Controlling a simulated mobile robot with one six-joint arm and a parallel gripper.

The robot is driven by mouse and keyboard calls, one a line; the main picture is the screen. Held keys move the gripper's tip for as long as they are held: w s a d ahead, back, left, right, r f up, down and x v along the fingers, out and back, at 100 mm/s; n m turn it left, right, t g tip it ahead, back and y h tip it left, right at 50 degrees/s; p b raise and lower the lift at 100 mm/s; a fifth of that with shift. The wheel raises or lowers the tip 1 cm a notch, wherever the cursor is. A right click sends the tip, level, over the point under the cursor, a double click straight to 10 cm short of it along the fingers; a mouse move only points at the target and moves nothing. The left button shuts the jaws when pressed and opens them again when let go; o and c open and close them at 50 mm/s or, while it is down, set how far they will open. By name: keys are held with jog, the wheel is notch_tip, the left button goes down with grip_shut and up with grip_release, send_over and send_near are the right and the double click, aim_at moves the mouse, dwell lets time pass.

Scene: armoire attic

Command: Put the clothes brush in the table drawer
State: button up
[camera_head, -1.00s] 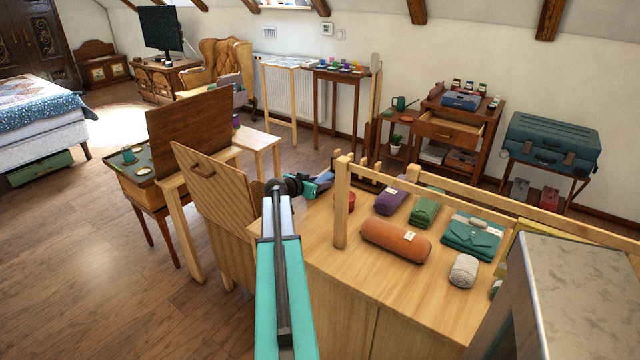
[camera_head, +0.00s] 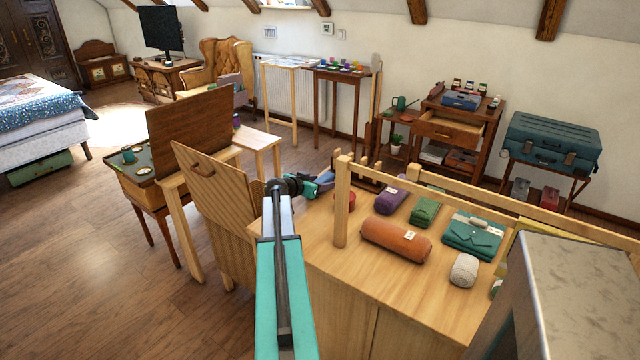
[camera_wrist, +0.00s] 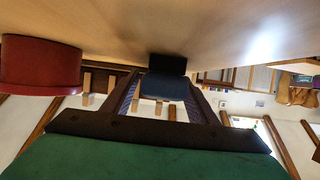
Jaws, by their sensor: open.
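My gripper (camera_head: 318,186) is at the left end of the wooden counter (camera_head: 365,285), low by its top, with its jaws apart. In the wrist view, which is upside down, its two dark fingers (camera_wrist: 165,100) stand on either side of a blue block with a black part against the counter top. This looks like the clothes brush (camera_wrist: 166,86); I cannot tell whether the fingers touch it. In the head view the gripper mostly hides it. A wooden drawer (camera_head: 448,131) stands pulled out of a small brown table at the back right.
A red round container (camera_head: 345,199) stands close by the gripper; it also shows in the wrist view (camera_wrist: 40,65). A wooden rail post (camera_head: 342,205) and rolled cloths (camera_head: 396,241) are to the right. A slanted wooden panel (camera_head: 215,195) is to the left. Open floor lies beyond.

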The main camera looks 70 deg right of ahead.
jog(key=b+v, duration=0.2)
jog(key=v, duration=1)
jog(key=shift+r, duration=0.15)
dwell(0.5)
